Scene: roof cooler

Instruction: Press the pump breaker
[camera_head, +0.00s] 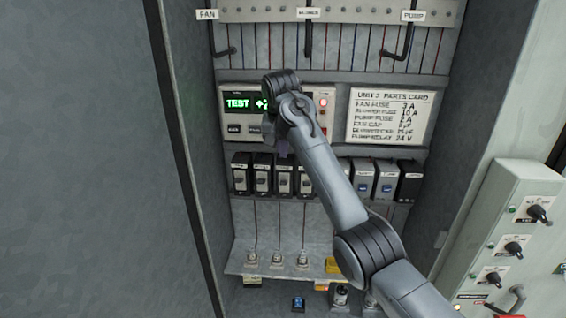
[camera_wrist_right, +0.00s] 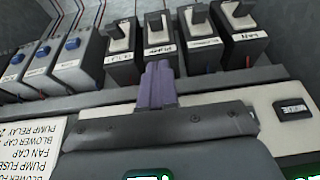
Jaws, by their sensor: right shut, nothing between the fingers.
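The pump breaker (camera_wrist_right: 159,45) is a black and cream switch with a toggle lever and a label reading PUMP in the right wrist view. In the head view it is the third in the breaker row (camera_head: 284,182), its upper part close under my gripper. My right gripper (camera_wrist_right: 158,86) is shut and empty, its purple fingers pressed together. Its tips point at the lower edge of the pump breaker in the right wrist view; I cannot tell whether they touch. In the head view the right gripper (camera_head: 284,152) is partly hidden by its arm. My left gripper is out of view.
Fan (camera_wrist_right: 240,30) and blower (camera_wrist_right: 201,40) breakers stand close on one side, another black breaker (camera_wrist_right: 121,50) on the other. A grey cabinet wall (camera_head: 185,160) bounds the left.

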